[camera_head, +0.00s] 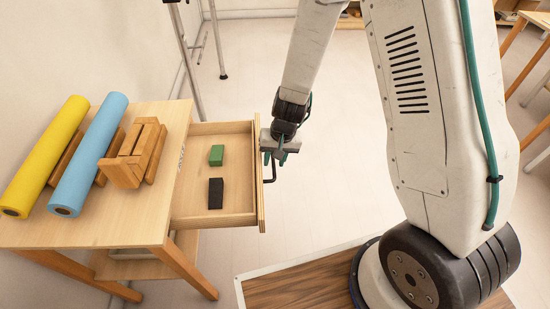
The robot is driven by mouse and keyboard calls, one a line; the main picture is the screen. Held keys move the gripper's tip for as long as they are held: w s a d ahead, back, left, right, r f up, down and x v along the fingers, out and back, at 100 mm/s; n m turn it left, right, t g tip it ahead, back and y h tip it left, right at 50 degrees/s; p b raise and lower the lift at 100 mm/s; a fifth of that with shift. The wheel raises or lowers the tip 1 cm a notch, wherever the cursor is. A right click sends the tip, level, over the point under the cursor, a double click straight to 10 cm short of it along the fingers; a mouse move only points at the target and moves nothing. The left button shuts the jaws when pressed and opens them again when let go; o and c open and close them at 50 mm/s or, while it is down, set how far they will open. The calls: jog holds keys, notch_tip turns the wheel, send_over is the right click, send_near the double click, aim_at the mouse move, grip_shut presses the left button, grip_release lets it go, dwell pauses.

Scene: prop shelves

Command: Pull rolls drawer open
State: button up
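The drawer (191,205) stands pulled out from the right side of a light wooden table (100,229). Inside it lie a green block (217,155) and a black block (216,193), apart from each other. A dark bar handle (272,172) is on the drawer's front panel (260,205). My gripper (275,160) points down at the handle, just outside the front panel. Its greenish fingertips are close to the handle's far end. I cannot tell whether they touch or close on it.
A yellow roll (42,157) and a blue roll (88,155) lie on wooden supports on the tabletop, beside a wooden crate-like piece (133,155). A metal stand (187,60) is behind the table. The pale floor beyond the drawer is clear.

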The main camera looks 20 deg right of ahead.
notch_tip(320, 180, up, 8)
jog(key=d, duration=0.1)
jog(key=shift+s+d+f, duration=0.15)
jog(key=shift+d, duration=0.1)
jog(key=shift+s, duration=0.1)
dwell(0.5)
jog(key=s+d+r+n+h, duration=0.1)
jog(key=s+d+r, duration=0.4)
jog(key=s+r, duration=0.6)
jog(key=s+d+r+n+t+h, duration=0.1)
jog(key=s+d+r, duration=0.4)
jog(key=s+r, duration=0.7)
jog(key=shift+s+r, duration=0.2)
jog(key=shift+r, duration=1.5)
jog(key=shift+a, duration=0.1)
